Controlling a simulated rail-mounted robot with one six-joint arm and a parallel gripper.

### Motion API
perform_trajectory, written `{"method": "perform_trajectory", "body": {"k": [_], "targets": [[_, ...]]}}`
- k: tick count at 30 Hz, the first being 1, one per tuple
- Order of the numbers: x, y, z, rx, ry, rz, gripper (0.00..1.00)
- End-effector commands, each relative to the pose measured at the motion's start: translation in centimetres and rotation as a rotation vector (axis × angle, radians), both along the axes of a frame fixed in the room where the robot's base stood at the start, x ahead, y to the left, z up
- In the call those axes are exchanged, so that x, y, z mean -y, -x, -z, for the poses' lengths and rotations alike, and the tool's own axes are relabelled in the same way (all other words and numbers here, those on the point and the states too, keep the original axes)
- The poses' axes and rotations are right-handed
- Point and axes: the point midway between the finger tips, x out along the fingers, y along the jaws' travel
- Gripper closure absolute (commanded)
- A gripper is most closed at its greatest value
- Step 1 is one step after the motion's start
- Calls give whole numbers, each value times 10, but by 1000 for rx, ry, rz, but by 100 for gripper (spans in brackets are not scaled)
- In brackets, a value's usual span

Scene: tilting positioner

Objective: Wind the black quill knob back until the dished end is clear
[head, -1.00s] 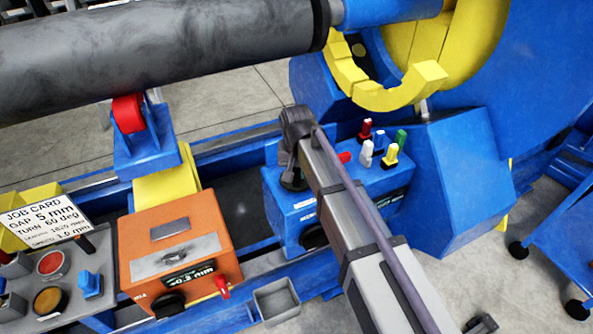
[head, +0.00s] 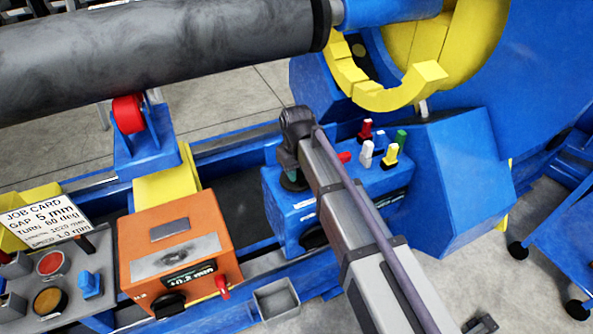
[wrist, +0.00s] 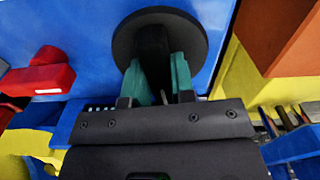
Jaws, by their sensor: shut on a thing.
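In the wrist view the black knob (wrist: 150,22), a round disc with a raised grip bar, sits on a blue face. The teal fingers of my gripper (wrist: 158,72) are on either side of the bar and shut on it. In the head view the knob (head: 293,183) is on top of the blue control box (head: 285,215), with my gripper (head: 290,166) over it from above. The knob's markings cannot be read. A large dark cylinder (head: 150,50) lies across the top; I cannot tell where the dished end is.
A red lever (wrist: 40,76) is left of the knob in the wrist view. Several coloured switches (head: 378,145) stand right of my arm. An orange box (head: 180,245) with a small display is left of the blue box, and a grey open bin (head: 277,300) is in front.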

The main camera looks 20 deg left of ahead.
Motion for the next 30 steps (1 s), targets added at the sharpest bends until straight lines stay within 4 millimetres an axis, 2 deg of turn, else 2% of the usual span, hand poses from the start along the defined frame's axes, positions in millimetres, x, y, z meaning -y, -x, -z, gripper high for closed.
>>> {"method": "perform_trajectory", "body": {"k": [6, 15, 30], "targets": [[0, 0, 0, 0, 0, -183, 100], [0, 0, 0, 0, 0, -360, 100], [0, 0, 0, 0, 0, -430, 100]]}}
